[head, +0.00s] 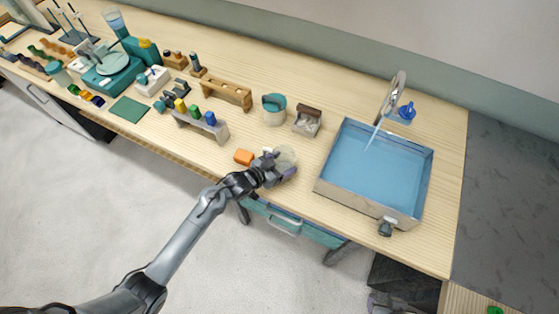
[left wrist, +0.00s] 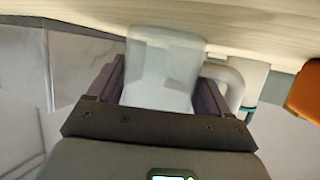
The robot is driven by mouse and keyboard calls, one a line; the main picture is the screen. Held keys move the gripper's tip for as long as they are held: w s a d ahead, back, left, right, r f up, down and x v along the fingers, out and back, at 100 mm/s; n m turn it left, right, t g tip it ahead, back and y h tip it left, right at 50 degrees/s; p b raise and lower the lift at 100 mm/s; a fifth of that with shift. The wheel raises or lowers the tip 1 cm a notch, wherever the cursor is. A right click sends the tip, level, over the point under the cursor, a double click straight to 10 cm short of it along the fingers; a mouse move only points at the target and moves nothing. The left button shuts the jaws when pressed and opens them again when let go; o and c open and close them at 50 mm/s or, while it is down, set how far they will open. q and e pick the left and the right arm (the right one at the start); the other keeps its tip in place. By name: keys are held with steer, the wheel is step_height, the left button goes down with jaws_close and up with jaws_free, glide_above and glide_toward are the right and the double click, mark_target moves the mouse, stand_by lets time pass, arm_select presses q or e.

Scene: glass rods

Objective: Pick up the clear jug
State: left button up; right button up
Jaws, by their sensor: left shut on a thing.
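The clear jug (head: 286,156) is a pale, see-through vessel near the front edge of the bench in the head view, left of the sink. In the left wrist view the jug (left wrist: 165,72) stands between the two dark fingers, with its pale curved handle (left wrist: 228,78) on the right. My left gripper (head: 280,170) is shut around the jug's body and partly hides it in the head view. I cannot tell whether the jug is clear of the bench. My right gripper cannot be made out for sure.
An orange block (head: 244,157) lies just left of the jug; it also shows in the left wrist view (left wrist: 304,92). A blue sink (head: 372,177) lies to the right. A teal-lidded pot (head: 274,110) and a small box (head: 308,121) stand behind. A wooden rack (head: 226,92) stands farther left.

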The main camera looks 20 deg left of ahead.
mark_target(282, 150)
arm_select(q)
step_height(282, 150, up, 10)
steer(key=shift+r, duration=0.1)
stand_by(0.5)
stand_by(0.4)
